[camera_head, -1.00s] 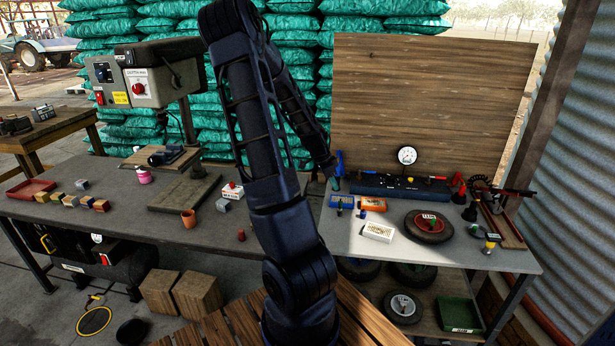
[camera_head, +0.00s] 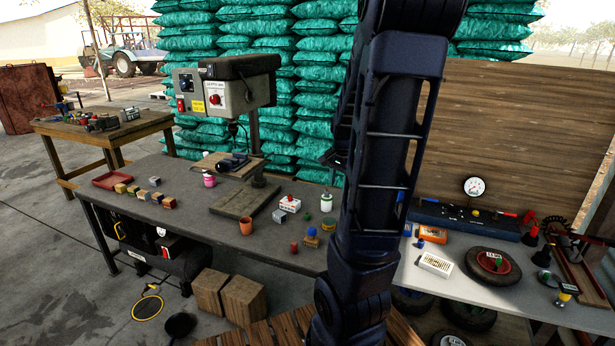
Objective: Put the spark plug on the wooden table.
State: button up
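The wooden table (camera_head: 112,137) stands at the far left, behind the grey workbench, with several small tools and parts on its top. I cannot make out a spark plug in this view. My arm rises in front of the camera at right of centre and bends at the top of the picture. Its far end is mostly hidden behind the nearer link. Only a dark part of my gripper (camera_head: 334,156) seems to show at the link's left edge, in front of the teal sacks. Its fingers, and anything between them, cannot be made out.
The long grey workbench (camera_head: 180,216) carries a drill press (camera_head: 225,90), a red tray (camera_head: 111,180), several small blocks, a clay pot (camera_head: 246,226) and small containers. A white-topped bench (camera_head: 450,290) with parts stands at right. Concrete floor (camera_head: 40,220) is open at left.

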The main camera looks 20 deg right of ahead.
jog(key=s+a+r+n+t, duration=0.1)
jog(key=s+a+r+n, duration=0.5)
jog(key=s+a, duration=0.1)
jog(key=s+a+r+n+t, duration=0.1)
jog(key=s+a+r+n, duration=0.5)
jog(key=a, duration=0.4)
jog(key=shift+s+a+t, duration=0.3)
jog(key=shift+s, duration=0.55)
